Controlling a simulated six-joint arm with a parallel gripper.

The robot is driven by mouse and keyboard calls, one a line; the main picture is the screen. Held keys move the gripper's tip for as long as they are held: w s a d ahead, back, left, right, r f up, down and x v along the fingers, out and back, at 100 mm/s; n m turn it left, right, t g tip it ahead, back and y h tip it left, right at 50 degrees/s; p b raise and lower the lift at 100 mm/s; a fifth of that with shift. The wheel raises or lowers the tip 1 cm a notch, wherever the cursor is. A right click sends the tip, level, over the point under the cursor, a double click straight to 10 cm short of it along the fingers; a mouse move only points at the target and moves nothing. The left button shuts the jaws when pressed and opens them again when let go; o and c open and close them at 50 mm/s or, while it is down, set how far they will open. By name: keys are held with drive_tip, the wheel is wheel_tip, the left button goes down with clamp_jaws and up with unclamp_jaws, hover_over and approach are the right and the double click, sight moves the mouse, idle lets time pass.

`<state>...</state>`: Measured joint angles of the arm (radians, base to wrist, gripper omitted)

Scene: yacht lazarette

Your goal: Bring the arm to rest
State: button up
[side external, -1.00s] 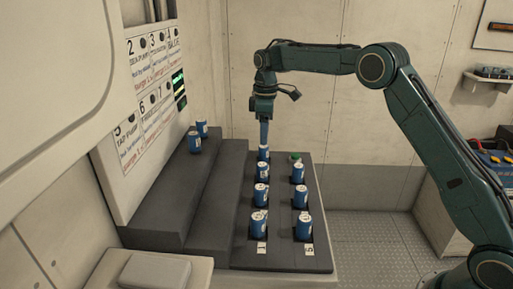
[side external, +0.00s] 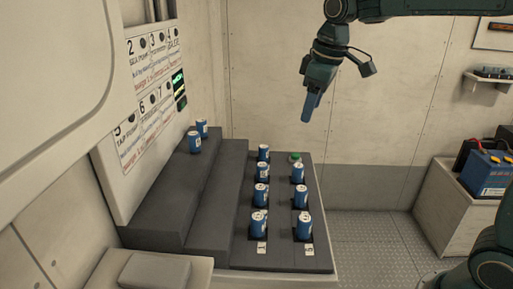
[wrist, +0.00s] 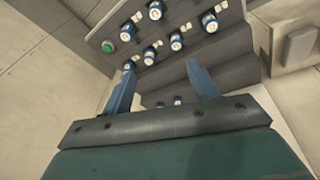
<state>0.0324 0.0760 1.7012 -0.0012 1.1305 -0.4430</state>
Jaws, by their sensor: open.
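My gripper (side external: 308,108) hangs in the air above and behind the right side of the stepped grey rack, tilted, with nothing between its fingers. In the wrist view my gripper (wrist: 160,85) shows two blue fingers spread well apart and empty. Several blue cylinders stand in two rows on the rack's low deck, such as a front left one (side external: 258,223) and a front right one (side external: 304,227). My fingers are clear of all of them.
The grey rack (side external: 215,215) has steps on its left, with two blue cylinders (side external: 195,143) on the upper step. A green button (side external: 295,157) is at the deck's back right. A labelled panel (side external: 150,85) is on the left wall. A blue battery (side external: 487,172) sits on a bench at right.

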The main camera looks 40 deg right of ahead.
drive_tip(key=s+f+m+t, duration=0.1)
drive_tip(key=s+f+m, duration=0.1)
drive_tip(key=s, duration=1)
drive_tip(key=s+a+f+m+t, duration=0.1)
drive_tip(key=s+f+m+t, duration=0.1)
drive_tip(key=s, duration=0.9)
drive_tip(key=shift+s+a+f+m, duration=0.15)
drive_tip(key=shift+s+f+m, duration=0.2)
drive_tip(key=shift+f+m, duration=0.1)
